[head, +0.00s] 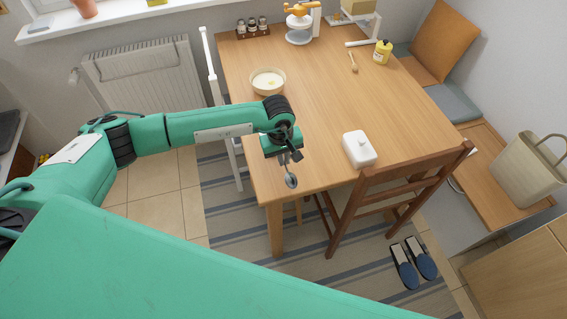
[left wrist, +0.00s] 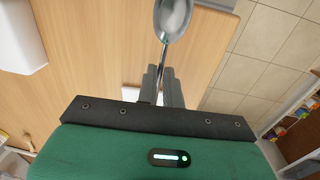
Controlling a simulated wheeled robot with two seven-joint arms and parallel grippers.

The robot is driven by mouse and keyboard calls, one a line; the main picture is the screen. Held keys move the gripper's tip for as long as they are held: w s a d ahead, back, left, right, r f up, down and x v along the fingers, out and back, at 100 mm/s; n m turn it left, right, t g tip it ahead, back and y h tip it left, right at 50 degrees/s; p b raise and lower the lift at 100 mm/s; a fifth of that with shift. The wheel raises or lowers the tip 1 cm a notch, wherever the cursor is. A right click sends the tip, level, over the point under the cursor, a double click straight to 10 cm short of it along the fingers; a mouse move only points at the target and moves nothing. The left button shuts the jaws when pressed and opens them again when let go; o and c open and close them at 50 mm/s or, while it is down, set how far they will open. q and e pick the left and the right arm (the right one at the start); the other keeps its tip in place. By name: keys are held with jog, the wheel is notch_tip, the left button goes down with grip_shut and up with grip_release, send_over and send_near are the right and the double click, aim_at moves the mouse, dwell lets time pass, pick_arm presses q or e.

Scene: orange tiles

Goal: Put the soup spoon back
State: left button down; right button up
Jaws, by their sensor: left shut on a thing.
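The soup spoon (head: 291,181) is a metal spoon held in my left gripper (head: 285,158), above the near-left part of the wooden table. Its bowl points down in the head view. In the left wrist view the spoon (left wrist: 174,20) sticks out past the two grey fingers of my left gripper (left wrist: 164,78), which are shut on its handle. The far end of the handle is hidden by the gripper. My right gripper is not in either view.
The wooden table (head: 320,100) carries a cream bowl (head: 268,82), a white lidded dish (head: 359,149), a yellow bottle (head: 382,52), a brush-like tool (head: 353,62) and a bottle rack (head: 253,28). A wooden chair (head: 385,195) stands at the near edge. Slippers (head: 413,262) lie on the striped rug.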

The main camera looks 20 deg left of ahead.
pick_arm(q)
notch_tip(320, 180, down, 4)
jog(key=shift+r+p, duration=0.15)
jog(key=shift+p, duration=0.25)
jog(key=shift+f, duration=0.2)
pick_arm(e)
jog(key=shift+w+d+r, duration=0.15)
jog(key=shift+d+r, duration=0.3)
pick_arm(q)
jog(key=shift+f+b, duration=0.65)
jog(key=shift+b, duration=0.2)
jog(key=c, duration=1.5)
grip_release()
jog(key=shift+r, duration=0.1)
jog(key=shift+c, duration=0.2)
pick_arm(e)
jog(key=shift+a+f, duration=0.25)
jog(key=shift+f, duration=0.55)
